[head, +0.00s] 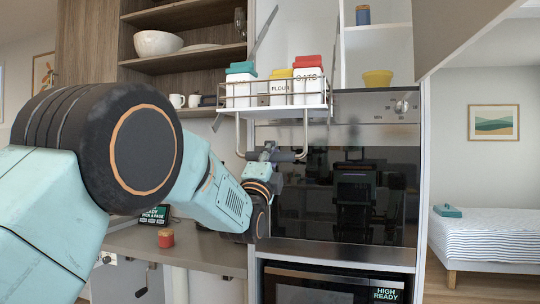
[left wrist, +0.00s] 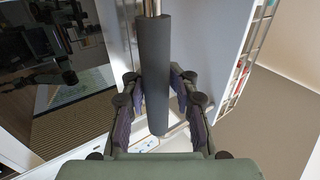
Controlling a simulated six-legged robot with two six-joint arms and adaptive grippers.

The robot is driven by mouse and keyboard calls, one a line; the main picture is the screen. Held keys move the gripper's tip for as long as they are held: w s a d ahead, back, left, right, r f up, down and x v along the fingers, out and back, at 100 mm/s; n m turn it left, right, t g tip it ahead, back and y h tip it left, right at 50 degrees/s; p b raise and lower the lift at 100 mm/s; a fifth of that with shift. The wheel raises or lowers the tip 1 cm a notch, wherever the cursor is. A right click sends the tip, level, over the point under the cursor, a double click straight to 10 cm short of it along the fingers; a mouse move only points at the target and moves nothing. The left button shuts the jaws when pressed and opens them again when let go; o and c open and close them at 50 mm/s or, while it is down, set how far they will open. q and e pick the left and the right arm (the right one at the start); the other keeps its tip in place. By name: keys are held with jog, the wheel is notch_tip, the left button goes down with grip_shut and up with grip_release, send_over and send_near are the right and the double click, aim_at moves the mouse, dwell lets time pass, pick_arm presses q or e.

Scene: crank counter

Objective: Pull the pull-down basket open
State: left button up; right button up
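The pull-down basket (head: 236,103) is a white shelf with a wire rail in the upper cabinet. It bears white canisters with teal, yellow and red lids. Bent metal rods hang from it to a dark handle grip (head: 288,156) in front of the oven. My left gripper (head: 268,152) is at this handle, below the basket. The handle's far end reaches past the fingers, free. My right gripper is in neither view.
The oven's dark glass front (head: 345,200) is close behind my left gripper. A counter (head: 180,249) with a red jar (head: 166,238) lies at lower left. Open shelves with a white bowl (head: 157,43) are at upper left. A bed (head: 490,235) stands at right.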

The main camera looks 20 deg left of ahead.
pick_arm(q)
jog(key=shift+o, duration=1.6)
jog(key=shift+a, duration=0.15)
jog(key=shift+f, duration=0.1)
jog(key=shift+s+f, duration=0.35)
jog(key=shift+s, duration=0.15)
jog(key=v, duration=1)
jog(key=shift+s, duration=0.4)
jog(key=shift+a+f+n, duration=0.1)
jog(key=shift+f+n, duration=0.1)
jog(key=shift+n, duration=0.1)
